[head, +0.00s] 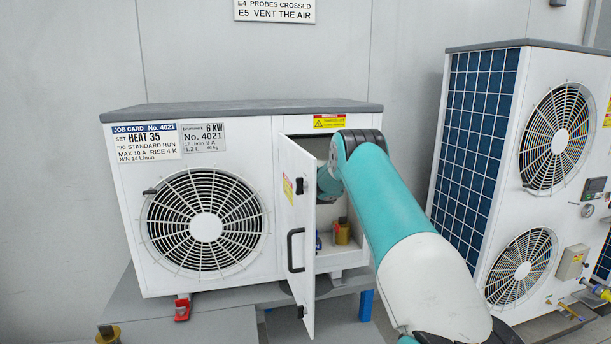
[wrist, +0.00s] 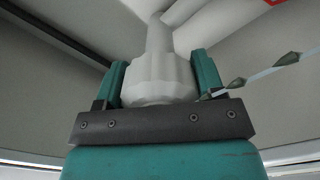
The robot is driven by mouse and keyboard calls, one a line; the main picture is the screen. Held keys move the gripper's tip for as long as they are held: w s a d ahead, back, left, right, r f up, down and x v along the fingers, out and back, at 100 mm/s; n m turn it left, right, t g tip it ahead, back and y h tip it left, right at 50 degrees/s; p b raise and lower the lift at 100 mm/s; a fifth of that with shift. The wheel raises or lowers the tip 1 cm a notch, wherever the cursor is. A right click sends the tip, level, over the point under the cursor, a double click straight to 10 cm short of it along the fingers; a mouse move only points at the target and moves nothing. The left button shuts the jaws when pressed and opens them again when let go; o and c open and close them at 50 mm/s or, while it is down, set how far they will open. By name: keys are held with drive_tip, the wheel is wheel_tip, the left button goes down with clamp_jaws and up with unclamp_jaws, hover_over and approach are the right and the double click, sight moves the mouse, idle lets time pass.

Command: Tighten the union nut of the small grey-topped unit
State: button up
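The small grey-topped unit (head: 200,275) stands at the centre left in the head view, with its white side door (head: 300,215) swung open. My arm reaches into the opening, and my gripper's fingertips are hidden there. In the wrist view, my gripper (wrist: 160,85) has its teal fingers on both sides of a pale grey ribbed union nut (wrist: 160,72). Both fingers appear to touch the nut. A pale pipe (wrist: 159,35) runs on from the nut. The dark gripper bar hides the nut's near end.
A brass-coloured fitting (head: 342,232) sits low inside the opening. The open door with its black handle (head: 295,250) stands close left of my arm. A taller unit (head: 490,150) stands to the right. A thin cord with dark beads (wrist: 265,72) crosses right of the gripper.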

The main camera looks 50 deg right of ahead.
drive_tip(key=shift+f+m+b, duration=0.1)
drive_tip(key=shift+m+b, duration=0.2)
drive_tip(key=shift+b, duration=0.15)
drive_tip(key=m+b, duration=0.2)
drive_tip(key=b, duration=0.1)
drive_tip(key=shift+f, duration=0.15)
drive_tip(key=m+b, duration=0.5)
drive_tip(key=shift+m, duration=0.4)
drive_tip(key=m+b, duration=0.3)
drive_tip(key=m, duration=0.1)
drive_tip(key=shift+m, duration=0.3)
drive_tip(key=shift+r+m+b, duration=0.15)
drive_tip(key=shift+m+b, duration=0.35)
drive_tip(key=shift+m, duration=0.6)
drive_tip(key=shift+r+m+b, duration=0.1)
drive_tip(key=shift+m+b, duration=0.35)
drive_tip(key=shift+m, duration=0.65)
drive_tip(key=o, duration=0.9)
drive_tip(key=shift+s, duration=0.15)
